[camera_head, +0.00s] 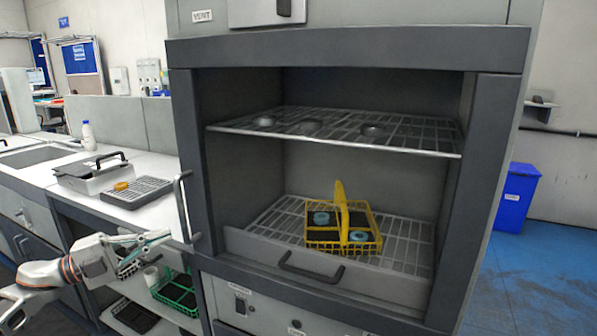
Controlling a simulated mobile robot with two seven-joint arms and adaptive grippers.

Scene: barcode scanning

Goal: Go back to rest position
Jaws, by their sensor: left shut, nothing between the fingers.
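My left gripper (158,241) is at the lower left, in front of the counter and beside the cabinet's left edge. It is shut and empty, pointing right, a little apart from or close to the vertical handle (184,205); I cannot tell if they touch. The open cabinet (350,50) stands in the middle. A yellow basket (341,225) with a raised handle and blue-capped items sits on its lower rack (280,221). My right gripper is not in view.
The upper rack (420,133) holds a few small round dishes. A counter at left bears a grey case (93,173), a dark rack (136,192) with an orange-capped item, and a white bottle (88,136). A green basket (178,292) is below. A blue bin (516,195) stands at right.

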